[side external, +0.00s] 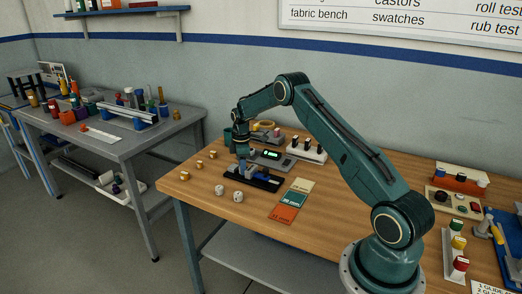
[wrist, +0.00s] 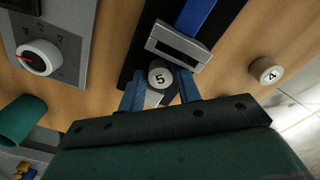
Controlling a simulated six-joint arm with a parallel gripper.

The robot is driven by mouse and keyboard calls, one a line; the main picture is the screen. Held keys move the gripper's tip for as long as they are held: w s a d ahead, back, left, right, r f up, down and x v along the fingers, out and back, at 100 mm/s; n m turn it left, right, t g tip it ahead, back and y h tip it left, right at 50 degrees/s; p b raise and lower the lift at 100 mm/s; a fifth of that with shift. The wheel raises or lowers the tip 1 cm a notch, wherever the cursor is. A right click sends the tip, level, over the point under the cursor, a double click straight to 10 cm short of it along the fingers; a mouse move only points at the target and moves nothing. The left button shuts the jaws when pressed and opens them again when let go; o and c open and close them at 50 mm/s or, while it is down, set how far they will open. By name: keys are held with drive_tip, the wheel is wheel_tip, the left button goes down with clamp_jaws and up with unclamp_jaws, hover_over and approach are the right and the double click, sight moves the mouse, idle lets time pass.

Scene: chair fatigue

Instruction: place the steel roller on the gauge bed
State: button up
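My gripper (wrist: 160,88) points down over the gauge, its two blue fingers on either side of a pale grey roller marked 5 (wrist: 161,76). The fingers appear closed on its sides. In the side view my gripper (side external: 243,168) is over the left part of the gauge's black base (side external: 268,184); the held roller is hard to make out there. The roller is beside the grey jaw block (wrist: 178,46) with its blue slide (wrist: 203,14), over the black bed. I cannot tell whether it touches the bed. A roller marked 4 (wrist: 266,70) stands apart on the wood.
Two pale rollers (side external: 220,190) (side external: 238,196) and several brass ones (side external: 185,176) stand near the bench's left edge. The gauge's display box (side external: 270,155) is behind, its dial (wrist: 39,57) close by. A green cup (wrist: 20,121) and colour swatches (side external: 291,200) flank the gauge.

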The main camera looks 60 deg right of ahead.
drive_tip(key=shift+r, duration=0.15)
wheel_tip(320, 180, up, 12)
idle(0.9)
idle(0.5)
drive_tip(key=s+a+r+m+t, duration=0.1)
drive_tip(key=s+a+r+m, duration=0.1)
drive_tip(key=s+a+r, duration=0.6)
drive_tip(key=s+a+r+m+t, duration=0.2)
drive_tip(key=s+a+r, duration=0.2)
drive_tip(key=a+r, duration=0.75)
drive_tip(key=s+a+f+m+t, duration=0.1)
drive_tip(key=s+a, duration=0.4)
drive_tip(key=s, duration=0.6)
drive_tip(key=s+a+f+m+t, duration=0.1)
drive_tip(key=s+a+m, duration=0.2)
drive_tip(key=s, duration=0.9)
drive_tip(key=shift+a+t, duration=0.3)
drive_tip(key=shift+a, duration=0.95)
